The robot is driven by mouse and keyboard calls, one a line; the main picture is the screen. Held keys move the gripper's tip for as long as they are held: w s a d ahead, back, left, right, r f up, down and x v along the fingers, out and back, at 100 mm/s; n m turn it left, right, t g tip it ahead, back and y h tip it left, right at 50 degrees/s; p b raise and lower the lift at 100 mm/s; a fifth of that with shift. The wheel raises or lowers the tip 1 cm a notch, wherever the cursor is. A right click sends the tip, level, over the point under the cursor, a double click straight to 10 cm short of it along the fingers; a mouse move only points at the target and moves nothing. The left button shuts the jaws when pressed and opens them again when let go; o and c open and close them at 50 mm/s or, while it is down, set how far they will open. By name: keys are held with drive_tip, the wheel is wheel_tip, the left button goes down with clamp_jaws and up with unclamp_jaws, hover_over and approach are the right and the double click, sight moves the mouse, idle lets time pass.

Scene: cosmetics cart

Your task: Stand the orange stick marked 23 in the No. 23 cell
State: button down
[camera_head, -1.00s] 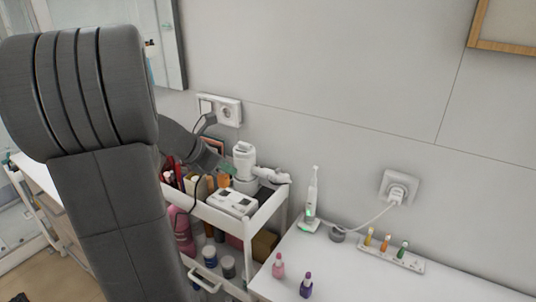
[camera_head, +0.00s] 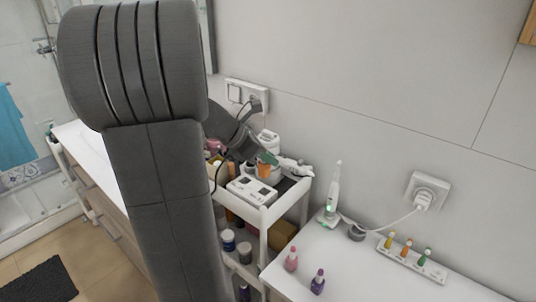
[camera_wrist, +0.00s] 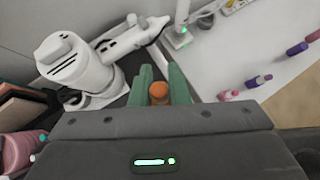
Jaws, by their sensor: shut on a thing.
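An orange stick (camera_wrist: 159,92) stands between the green fingers of my gripper (camera_wrist: 163,88) in the wrist view. The fingers are shut on it; its number is not legible. In the head view my gripper (camera_head: 268,157) is over the cart top, with the orange stick (camera_head: 264,171) just below the fingertips. It is behind the white box with dark windows (camera_head: 252,190) and beside the white hair dryer (camera_head: 296,169). I cannot make out a cell marked 23 in either view.
The cart (camera_head: 276,212) holds jars on its lower shelf. On the white counter (camera_head: 352,270) stand a white upright device (camera_head: 332,190), pink (camera_head: 291,259) and purple (camera_head: 318,281) bottles, and a white strip (camera_head: 430,272) with small coloured bottles. A cable runs to the wall socket (camera_head: 427,191).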

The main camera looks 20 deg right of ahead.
sight(268, 171)
drive_tip(key=shift+f+b, duration=1.4)
drive_tip(key=shift+f, duration=1)
drive_tip(key=shift+f+b, duration=0.85)
drive_tip(key=shift+f, duration=1.1)
drive_tip(key=c, duration=1.3)
unclamp_jaws()
drive_tip(key=shift+r, duration=0.1)
drive_tip(key=v, duration=1.3)
drive_tip(key=shift+a+r, duration=0.25)
drive_tip(key=shift+r, duration=0.05)
drive_tip(key=shift+d+f, duration=0.1)
